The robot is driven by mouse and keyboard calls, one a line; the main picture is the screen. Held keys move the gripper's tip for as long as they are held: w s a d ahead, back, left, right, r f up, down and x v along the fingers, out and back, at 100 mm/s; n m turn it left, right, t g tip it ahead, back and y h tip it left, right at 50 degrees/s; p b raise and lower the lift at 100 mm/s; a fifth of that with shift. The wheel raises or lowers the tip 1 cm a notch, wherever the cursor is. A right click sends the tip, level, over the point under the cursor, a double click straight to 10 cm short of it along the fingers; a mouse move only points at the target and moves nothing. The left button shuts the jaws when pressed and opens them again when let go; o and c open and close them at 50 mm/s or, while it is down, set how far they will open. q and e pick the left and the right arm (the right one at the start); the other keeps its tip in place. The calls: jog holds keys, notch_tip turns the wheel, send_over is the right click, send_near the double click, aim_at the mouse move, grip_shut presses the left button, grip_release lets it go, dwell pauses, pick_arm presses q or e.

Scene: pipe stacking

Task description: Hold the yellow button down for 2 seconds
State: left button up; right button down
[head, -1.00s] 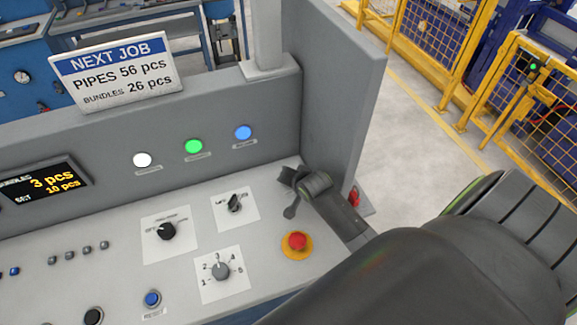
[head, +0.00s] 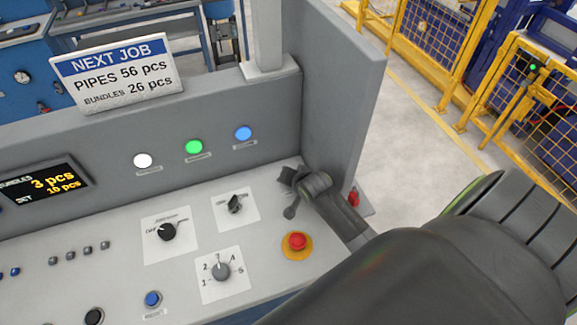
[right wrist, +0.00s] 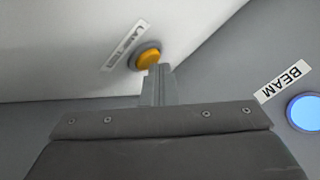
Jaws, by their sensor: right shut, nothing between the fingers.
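The yellow button (right wrist: 146,60) shows in the right wrist view as a round orange-yellow cap in a metal ring, beside a "LAMP TEST" label (right wrist: 125,45). My right gripper's shut, empty fingers (right wrist: 158,72) reach up to the cap's lower edge and overlap it in the picture. I cannot tell whether they touch or press it. In the head view my right gripper (head: 286,177) is at the right end of the panel, by the wall. The yellow button does not show there. My left gripper is not in view.
A red emergency button (head: 297,241) on a yellow base sits close to my right arm. Selector knobs (head: 221,271) and a blue button (head: 152,299) lie left of it. White, green and blue lamps (head: 243,133) line the back wall. A grey side wall (head: 345,100) stands at right.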

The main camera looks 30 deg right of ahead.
jog(key=shift+r+p, duration=0.7)
jog(key=shift+p, duration=0.05)
jog(key=shift+r, duration=2.5)
jog(key=shift+f, duration=0.1)
